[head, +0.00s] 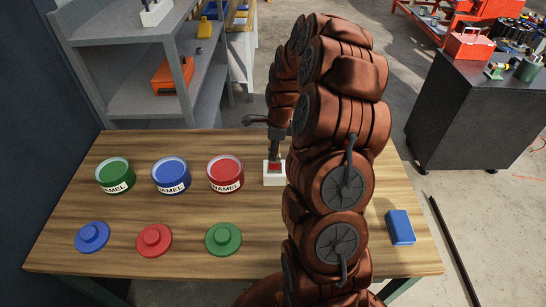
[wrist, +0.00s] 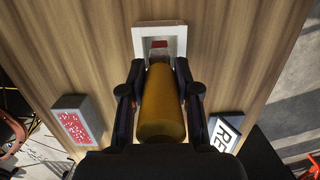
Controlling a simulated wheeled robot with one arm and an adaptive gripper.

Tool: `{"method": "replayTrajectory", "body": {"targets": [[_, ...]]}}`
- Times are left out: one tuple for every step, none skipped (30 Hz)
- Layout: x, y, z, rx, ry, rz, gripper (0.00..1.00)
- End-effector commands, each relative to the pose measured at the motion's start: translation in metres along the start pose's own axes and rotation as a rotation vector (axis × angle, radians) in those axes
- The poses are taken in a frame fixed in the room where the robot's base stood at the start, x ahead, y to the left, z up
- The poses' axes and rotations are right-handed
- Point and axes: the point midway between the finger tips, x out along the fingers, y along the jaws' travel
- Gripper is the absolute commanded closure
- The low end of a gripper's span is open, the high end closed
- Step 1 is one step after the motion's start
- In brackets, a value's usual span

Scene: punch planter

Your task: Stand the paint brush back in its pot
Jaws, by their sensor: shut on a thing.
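The paint brush has a thick yellow-brown handle (wrist: 162,105), seen end-on in the wrist view. My gripper (wrist: 160,75) is shut on this handle, a finger on each side. The pot is a white square holder (wrist: 176,38) just beyond the fingertips, with something red showing within its opening. In the head view the white pot (head: 274,180) stands on the table right of the red enamel can, and my gripper (head: 278,135) is directly above it. I cannot tell how deep the brush's lower end is in the pot.
Green (head: 115,176), blue (head: 171,176) and red (head: 225,175) enamel cans stand left of the pot. Blue, red and green lids (head: 222,239) lie in front. A blue box (head: 400,227) lies at right. The wrist view shows a red-patterned block (wrist: 77,122) and a lettered block (wrist: 225,130).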

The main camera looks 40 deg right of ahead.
Motion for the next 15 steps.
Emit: {"method": "replayTrajectory", "body": {"targets": [[0.002, 0.0, -0.001, 0.0, 0.0, 0.001, 1.0], [0.003, 0.0, -0.001, 0.001, 0.0, 0.0, 1.0], [0.005, 0.0, -0.001, 0.001, 0.0, 0.0, 1.0], [0.006, -0.001, -0.002, 0.002, 0.0, -0.001, 1.0], [0.008, -0.001, -0.002, 0.002, -0.001, -0.001, 1.0], [0.012, -0.001, -0.002, 0.003, -0.001, -0.002, 1.0], [0.015, -0.001, -0.003, 0.003, -0.002, -0.002, 1.0], [0.018, -0.001, -0.003, 0.003, -0.002, -0.003, 1.0], [0.023, -0.001, -0.004, 0.003, -0.001, -0.001, 1.0], [0.027, 0.0, -0.005, 0.003, -0.001, 0.0, 1.0], [0.031, 0.0, -0.005, 0.004, -0.001, 0.002, 1.0], [0.035, 0.0, -0.006, 0.004, -0.001, 0.002, 1.0], [0.038, 0.0, -0.006, 0.004, -0.001, 0.001, 1.0], [0.04, -0.001, -0.007, 0.003, -0.001, -0.001, 1.0], [0.042, -0.001, -0.007, 0.003, -0.001, -0.003, 1.0]]}}
